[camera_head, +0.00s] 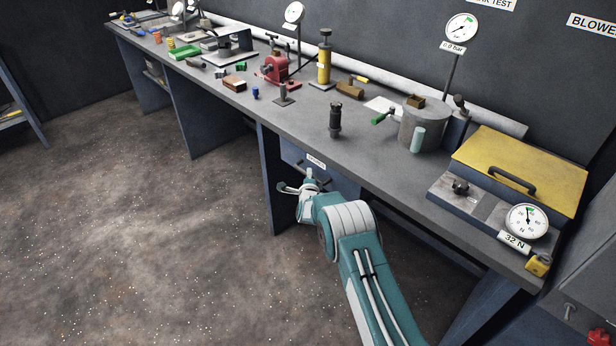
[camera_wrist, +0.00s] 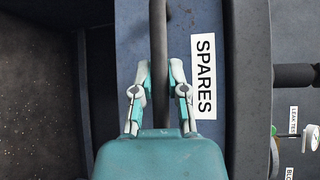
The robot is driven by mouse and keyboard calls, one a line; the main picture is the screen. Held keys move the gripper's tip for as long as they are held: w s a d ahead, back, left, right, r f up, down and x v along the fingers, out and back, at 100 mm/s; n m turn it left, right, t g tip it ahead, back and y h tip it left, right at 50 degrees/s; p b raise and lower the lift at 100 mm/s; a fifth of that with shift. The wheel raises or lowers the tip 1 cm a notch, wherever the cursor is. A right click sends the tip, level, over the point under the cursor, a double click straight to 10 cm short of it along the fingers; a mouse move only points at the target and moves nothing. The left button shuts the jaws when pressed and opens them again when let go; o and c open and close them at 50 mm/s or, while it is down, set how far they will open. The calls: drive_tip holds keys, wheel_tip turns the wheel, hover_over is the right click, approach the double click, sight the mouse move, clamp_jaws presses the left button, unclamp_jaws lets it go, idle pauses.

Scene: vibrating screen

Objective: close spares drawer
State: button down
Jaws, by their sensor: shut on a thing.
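The spares drawer (camera_head: 343,186) is a blue-grey front under the workbench, with a white SPARES label (camera_head: 316,161). In the wrist view the drawer front (camera_wrist: 130,35) fills the upper middle, with the label beside a dark bar handle (camera_wrist: 159,30). My gripper (camera_head: 298,181) is at the drawer front. In the wrist view my gripper (camera_wrist: 160,88) has one finger on each side of the handle and is shut on it. My arm hides part of the drawer in the head view, and I cannot tell how far the drawer stands out.
The grey workbench (camera_head: 285,130) runs above the drawer, its edge close to it. Bench supports (camera_head: 275,165) stand at the drawer's left. A dark valve-like fitting (camera_head: 335,120) and a grey cylindrical pot (camera_head: 420,128) stand on top. The floor (camera_head: 130,220) at left is clear.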

drive_tip(key=shift+d+f, duration=0.15)
drive_tip(key=shift+f, duration=0.2)
drive_tip(key=c, duration=0.6)
unclamp_jaws()
drive_tip(key=shift+f, duration=0.1)
drive_tip(key=shift+c, duration=0.2)
drive_tip(key=shift+w+r, duration=0.1)
drive_tip(key=shift+r, duration=0.1)
drive_tip(key=shift+s+r, duration=0.15)
drive_tip(key=shift+s, duration=0.3)
drive_tip(key=s+d+r, duration=0.1)
drive_tip(key=s, duration=1)
drive_tip(key=shift+r, duration=0.15)
drive_tip(key=shift+w, duration=0.1)
